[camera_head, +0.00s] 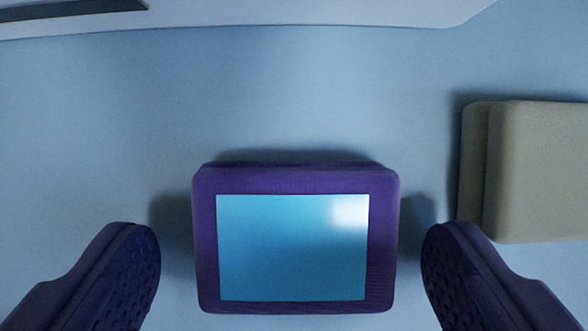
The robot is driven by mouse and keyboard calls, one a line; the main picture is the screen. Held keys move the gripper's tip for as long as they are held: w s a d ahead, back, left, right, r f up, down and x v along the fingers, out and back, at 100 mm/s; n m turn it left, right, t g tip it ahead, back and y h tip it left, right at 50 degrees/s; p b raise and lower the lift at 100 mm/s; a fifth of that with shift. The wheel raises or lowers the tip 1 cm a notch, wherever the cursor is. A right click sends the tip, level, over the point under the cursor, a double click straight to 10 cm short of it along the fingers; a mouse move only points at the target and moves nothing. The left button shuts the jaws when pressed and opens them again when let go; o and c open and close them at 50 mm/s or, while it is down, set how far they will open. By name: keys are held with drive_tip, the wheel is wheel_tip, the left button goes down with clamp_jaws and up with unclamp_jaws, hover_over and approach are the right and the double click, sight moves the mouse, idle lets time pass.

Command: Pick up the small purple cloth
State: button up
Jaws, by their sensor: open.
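A purple block (296,180) with rounded corners lies on the pale blue surface at the lower middle. It is the only purple thing in view besides my dark fingers. A glossy light blue rectangle, like a screen, fills its middle, so it looks more like a framed device than a plain cloth. My gripper (290,240) is open, with one dark, ridged finger on each side of the block. A gap shows between the block and each finger, and nothing is held. I cannot tell how far the fingertips are above the surface.
A beige folded pad or cloth (540,170) lies at the right, close to my right finger, and is cut off by the picture's edge. A whitish edge (300,12) with a dark strip (70,9) runs along the top. The pale blue surface (90,130) is clear at the left.

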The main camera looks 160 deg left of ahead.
sight(292, 228)
drive_tip(key=shift+r, duration=0.1)
drive_tip(key=c, duration=1.2)
drive_tip(key=shift+r, duration=0.1)
drive_tip(key=shift+r, duration=0.25)
wheel_tip(292, 228, up, 3)
drive_tip(key=shift+r+p, duration=0.1)
drive_tip(key=shift+p, duration=1.15)
drive_tip(key=s+b, duration=0.1)
drive_tip(key=s, duration=0.3)
drive_tip(key=s+b, duration=0.2)
drive_tip(key=s, duration=0.3)
drive_tip(key=s+b, duration=0.1)
drive_tip(key=s, duration=0.4)
drive_tip(key=shift+s+a+r, duration=0.15)
drive_tip(key=shift+a+r, duration=0.1)
drive_tip(key=shift+a, duration=0.1)
drive_tip(key=shift+s+r+b, duration=0.3)
drive_tip(key=shift+s+b, duration=0.6)
drive_tip(key=shift+b, duration=0.1)
